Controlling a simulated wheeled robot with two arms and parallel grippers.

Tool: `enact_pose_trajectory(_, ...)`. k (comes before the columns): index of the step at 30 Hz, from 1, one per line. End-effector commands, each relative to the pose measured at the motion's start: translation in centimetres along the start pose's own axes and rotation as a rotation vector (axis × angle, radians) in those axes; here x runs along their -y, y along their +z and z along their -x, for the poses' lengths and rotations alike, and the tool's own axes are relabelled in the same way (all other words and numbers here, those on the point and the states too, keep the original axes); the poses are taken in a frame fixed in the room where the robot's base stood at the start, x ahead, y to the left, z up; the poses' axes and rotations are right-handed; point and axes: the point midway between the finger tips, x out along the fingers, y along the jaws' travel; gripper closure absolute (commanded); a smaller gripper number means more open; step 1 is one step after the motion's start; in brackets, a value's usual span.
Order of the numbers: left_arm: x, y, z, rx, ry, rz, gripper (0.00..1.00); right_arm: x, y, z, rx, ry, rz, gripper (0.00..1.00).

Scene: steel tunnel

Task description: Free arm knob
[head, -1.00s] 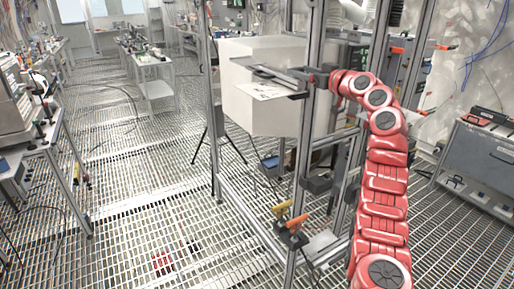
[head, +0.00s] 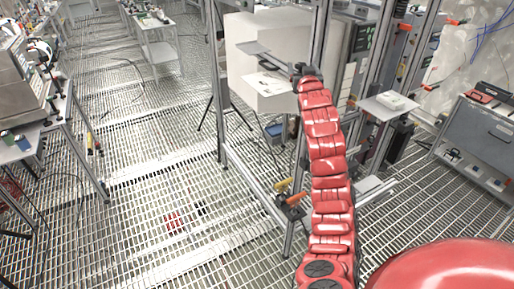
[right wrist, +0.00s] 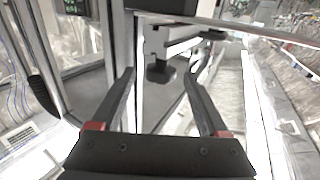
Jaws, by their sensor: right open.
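A dark knob (right wrist: 160,73), seen in the right wrist view, hangs below a grey metal arm (right wrist: 180,45) that juts out beside an upright metal post. My right gripper (right wrist: 158,88) is open. Its two black fingers point toward the knob, which appears between the fingertips; I cannot tell whether they touch it. In the head view my right gripper (head: 302,72) is small and dark at the end of the red arm, by the frame in front of the white box. The knob cannot be made out in that view. My left gripper is out of view.
Yellow (head: 283,186) and orange (head: 296,198) handles sit low on the frame. A grey cabinet (head: 478,140) stands at right. The grating floor at left is mostly clear.

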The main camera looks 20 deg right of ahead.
Motion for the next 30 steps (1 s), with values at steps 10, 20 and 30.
enact_pose_trajectory(10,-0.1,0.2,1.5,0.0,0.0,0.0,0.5,1.0,0.4,-0.1,0.006,0.261,-0.004,0.22)
enact_pose_trajectory(20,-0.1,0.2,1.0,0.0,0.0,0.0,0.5,1.1,0.1,-0.3,0.004,0.406,-0.004,0.22)
enact_pose_trajectory(30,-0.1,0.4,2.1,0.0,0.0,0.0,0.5,1.8,0.2,1.9,-0.001,0.43,-0.004,0.22)
